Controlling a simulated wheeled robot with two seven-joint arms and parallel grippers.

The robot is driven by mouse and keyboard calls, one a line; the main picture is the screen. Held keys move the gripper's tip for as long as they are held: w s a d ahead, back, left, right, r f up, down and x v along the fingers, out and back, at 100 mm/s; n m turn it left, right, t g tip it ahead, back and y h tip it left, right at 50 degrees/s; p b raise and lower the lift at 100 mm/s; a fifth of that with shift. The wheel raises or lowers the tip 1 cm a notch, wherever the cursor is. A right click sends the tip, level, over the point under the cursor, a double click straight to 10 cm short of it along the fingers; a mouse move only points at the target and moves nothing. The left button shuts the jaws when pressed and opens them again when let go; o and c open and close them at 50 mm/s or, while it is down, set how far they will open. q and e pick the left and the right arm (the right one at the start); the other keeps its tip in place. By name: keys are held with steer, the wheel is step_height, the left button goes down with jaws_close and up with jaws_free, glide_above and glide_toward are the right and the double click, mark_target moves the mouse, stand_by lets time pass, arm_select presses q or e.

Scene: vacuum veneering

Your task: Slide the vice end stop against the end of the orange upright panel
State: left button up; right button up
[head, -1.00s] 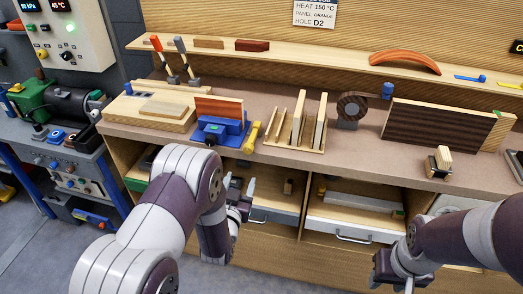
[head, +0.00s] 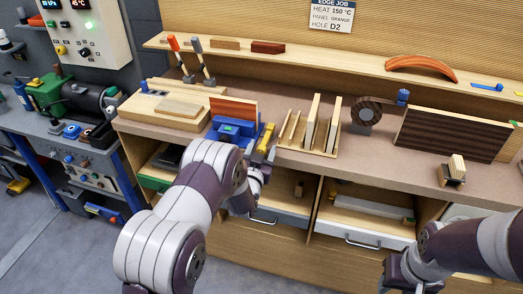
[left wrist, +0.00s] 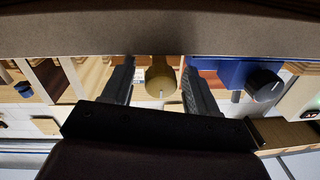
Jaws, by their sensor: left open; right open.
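The orange upright panel (head: 232,111) stands in the blue vice (head: 228,134) near the bench's front edge. The yellow end stop (head: 266,138) is at the vice's right side, with a small gap to the panel's right end. My left gripper (head: 262,166) is just in front of and below the end stop, its fingers partly hidden by my arm. In the left wrist view its open fingers (left wrist: 158,75) lie on either side of the yellow stop's rounded end (left wrist: 160,82); contact cannot be told. My right gripper (head: 408,283) is low at the right, away from the bench top, its fingers hardly visible.
A wooden rack (head: 312,146) with upright boards stands right of the end stop. Wooden boards (head: 176,110) lie left of the vice. A dark panel (head: 452,134) stands further right.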

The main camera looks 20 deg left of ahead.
arm_select(q)
steer(key=c, duration=0.6)
steer(key=shift+a+f, duration=0.1)
steer(key=shift+a, duration=0.3)
steer(key=a+b, duration=0.1)
steer(key=a, duration=0.1)
steer(key=shift+a, duration=0.35)
steer(key=o, duration=0.6)
steer(key=s, duration=1.2)
steer(key=shift+s+b, duration=0.3)
steer(key=shift+b, duration=0.1)
